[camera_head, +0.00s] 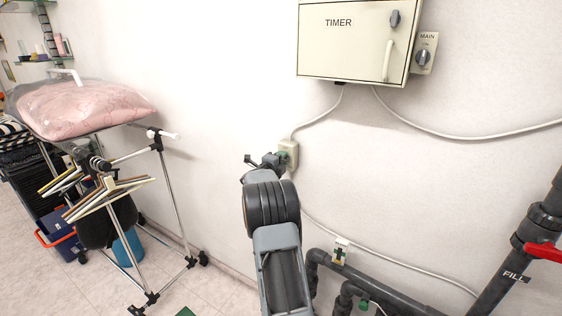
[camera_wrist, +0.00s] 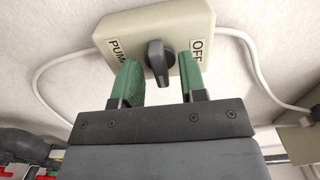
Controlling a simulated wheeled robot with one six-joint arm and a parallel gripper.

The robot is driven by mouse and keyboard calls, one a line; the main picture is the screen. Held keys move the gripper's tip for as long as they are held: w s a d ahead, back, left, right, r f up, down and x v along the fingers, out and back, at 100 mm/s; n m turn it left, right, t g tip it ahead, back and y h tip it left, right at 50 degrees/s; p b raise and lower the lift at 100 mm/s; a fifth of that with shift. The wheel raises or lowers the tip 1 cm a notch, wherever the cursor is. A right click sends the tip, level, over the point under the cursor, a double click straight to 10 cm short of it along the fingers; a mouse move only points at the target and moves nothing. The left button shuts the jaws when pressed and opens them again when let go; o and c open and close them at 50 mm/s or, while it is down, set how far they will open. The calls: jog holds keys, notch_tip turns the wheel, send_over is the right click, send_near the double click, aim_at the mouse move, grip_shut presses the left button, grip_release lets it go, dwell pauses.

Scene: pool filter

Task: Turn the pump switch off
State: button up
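The pump switch (camera_wrist: 190,22) is a cream wall box with PUMP and OFF labels and a dark grey knob (camera_wrist: 158,60). The knob's long grip stands roughly upright in the wrist view, between the two labels. My gripper (camera_wrist: 158,66) is open, with one green finger on each side of the knob. A gap shows on the right side; on the left I cannot tell whether finger and knob touch. In the head view the switch box (camera_head: 291,151) is on the wall under the timer cabinet, partly hidden by my gripper (camera_head: 279,158).
A TIMER cabinet (camera_head: 345,45) and a MAIN switch (camera_head: 424,55) are on the wall above right. Dark pipes (camera_head: 380,291) and a red FILL valve handle (camera_head: 543,252) are at lower right. A rack with hangers (camera_head: 108,194) and a pink bag (camera_head: 80,108) stands left.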

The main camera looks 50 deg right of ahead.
grip_shut()
dwell(0.3)
jog(key=shift+n+p, duration=3.5)
jog(key=shift+n, duration=5.3)
jog(key=shift+f+n, duration=0.1)
jog(key=shift+n, duration=0.2)
jog(key=shift+o, duration=0.3)
grip_release()
